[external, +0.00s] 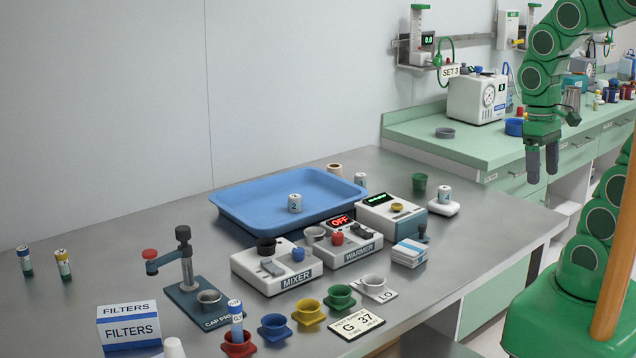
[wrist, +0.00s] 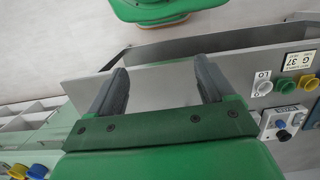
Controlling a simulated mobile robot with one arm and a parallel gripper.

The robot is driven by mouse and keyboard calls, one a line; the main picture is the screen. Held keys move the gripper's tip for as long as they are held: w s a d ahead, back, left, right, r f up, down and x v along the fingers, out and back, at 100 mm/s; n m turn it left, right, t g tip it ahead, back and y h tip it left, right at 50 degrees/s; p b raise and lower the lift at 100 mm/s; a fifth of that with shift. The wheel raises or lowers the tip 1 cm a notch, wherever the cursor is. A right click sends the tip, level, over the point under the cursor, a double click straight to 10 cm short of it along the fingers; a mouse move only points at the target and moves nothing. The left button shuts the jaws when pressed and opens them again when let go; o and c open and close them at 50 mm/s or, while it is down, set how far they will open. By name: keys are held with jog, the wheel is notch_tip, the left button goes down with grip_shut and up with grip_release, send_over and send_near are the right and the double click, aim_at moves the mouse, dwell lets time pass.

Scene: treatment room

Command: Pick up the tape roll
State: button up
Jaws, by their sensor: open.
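A small tan ring that looks like the tape roll (external: 335,169) is on the steel table, just behind the far rim of the blue tray (external: 232,212). Only its upper part shows clearly. My gripper (external: 542,163) hangs pointing down, high at the right, past the table's right edge and well away from the roll. In the wrist view its two fingers (wrist: 160,78) are spread apart with nothing between them. I cannot make out the roll in the wrist view.
A white vial (external: 360,180) stands right of the roll, and another stands in the tray. The mixer (external: 275,268), warmer (external: 345,248) and a metered box (external: 390,216) crowd the table's middle. A grey ring (external: 445,132) lies on the green counter (external: 420,128).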

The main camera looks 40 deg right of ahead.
jog(key=w+d+f+t+h, duration=0.1)
jog(key=w+d+f+t, duration=0.15)
jog(key=w, duration=1.25)
jog(key=w+d+f+t, duration=0.1)
jog(key=w+d+t, duration=0.25)
jog(key=w, duration=1.05)
jog(key=w+d+f+t+h, duration=0.15)
jog(key=w+d, duration=0.25)
jog(key=w, duration=1.1)
jog(key=n+t+y, duration=0.2)
jog(key=t+y, duration=0.3)
jog(key=t, duration=0.2)
send_near(340, 167)
jog(key=shift+w+d+r+g+h, duration=0.2)
jog(key=shift+w+r+g+h, duration=0.05)
jog(key=shift+w+r, duration=0.3)
jog(key=shift+w+a+f, duration=0.2)
jog(key=shift+w+f, duration=0.25)
jog(key=shift+w, duration=0.1)
jog(key=shift+a+x, duration=0.1)
jog(key=shift+x, duration=0.9)
jog(key=shift+a+x, duration=0.15)
jog(key=shift+x, duration=2)
jog(key=shift+w+a+f, duration=0.25)
jog(key=shift+w+f, duration=0.05)
jog(key=shift+w, duration=0.25)
